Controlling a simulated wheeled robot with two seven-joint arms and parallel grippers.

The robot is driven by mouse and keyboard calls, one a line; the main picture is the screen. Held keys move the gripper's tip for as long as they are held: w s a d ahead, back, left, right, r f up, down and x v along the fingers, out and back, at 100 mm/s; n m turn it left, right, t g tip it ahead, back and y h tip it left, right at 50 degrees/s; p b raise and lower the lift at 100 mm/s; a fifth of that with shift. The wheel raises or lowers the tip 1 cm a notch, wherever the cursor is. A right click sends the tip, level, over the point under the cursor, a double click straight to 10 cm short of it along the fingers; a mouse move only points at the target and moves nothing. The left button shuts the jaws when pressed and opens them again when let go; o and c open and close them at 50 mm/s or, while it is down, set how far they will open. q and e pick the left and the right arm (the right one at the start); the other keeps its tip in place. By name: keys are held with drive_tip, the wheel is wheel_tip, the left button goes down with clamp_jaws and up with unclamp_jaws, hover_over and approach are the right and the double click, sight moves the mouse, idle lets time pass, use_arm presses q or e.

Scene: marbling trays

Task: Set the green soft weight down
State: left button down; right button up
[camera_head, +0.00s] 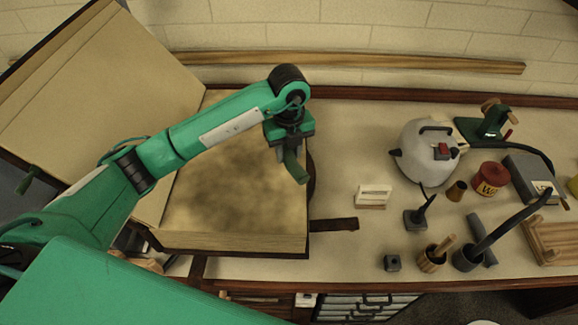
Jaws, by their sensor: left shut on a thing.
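My left gripper (291,150) hangs down at the end of the green arm, near the right edge of a large open tray-like box (230,243). It is shut on the green soft weight (297,170), a short, drooping dark green piece that sticks out below the jaws. The weight is over or near the box's right edge. I cannot tell how high it is or whether it touches anything. The jaws partly hide its upper end. My right gripper is not in view.
The box's pale, dark-smudged panel (215,195) lies left of the weight, its lid (90,90) raised behind. A dark strip (334,225) juts from the box. Rightward stand a white block (374,196), a grey pot (424,155), a red tin (490,180) and tool holders. Bench between is clear.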

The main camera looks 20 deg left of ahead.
sight(289, 179)
use_arm(q)
wheel_tip(289, 179, down, 3)
drive_tip(key=shift+r, duration=0.2)
drive_tip(key=shift+f+p, duration=0.35)
drive_tip(key=shift+f, duration=0.25)
wheel_tip(289, 179, down, 4)
drive_tip(key=shift+r+p, duration=0.1)
drive_tip(key=shift+p, duration=0.5)
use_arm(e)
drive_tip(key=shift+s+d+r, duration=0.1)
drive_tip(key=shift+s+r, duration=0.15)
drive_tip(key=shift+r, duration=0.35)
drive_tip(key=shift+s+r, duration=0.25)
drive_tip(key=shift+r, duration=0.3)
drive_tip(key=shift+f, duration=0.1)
use_arm(q)
drive_tip(key=c, duration=1.4)
unclamp_jaws()
drive_tip(key=shift+f, duration=0.25)
drive_tip(key=shift+c, duration=0.2)
drive_tip(key=o, duration=0.4)
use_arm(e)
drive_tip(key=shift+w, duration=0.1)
use_arm(q)
drive_tip(key=shift+r, duration=0.15)
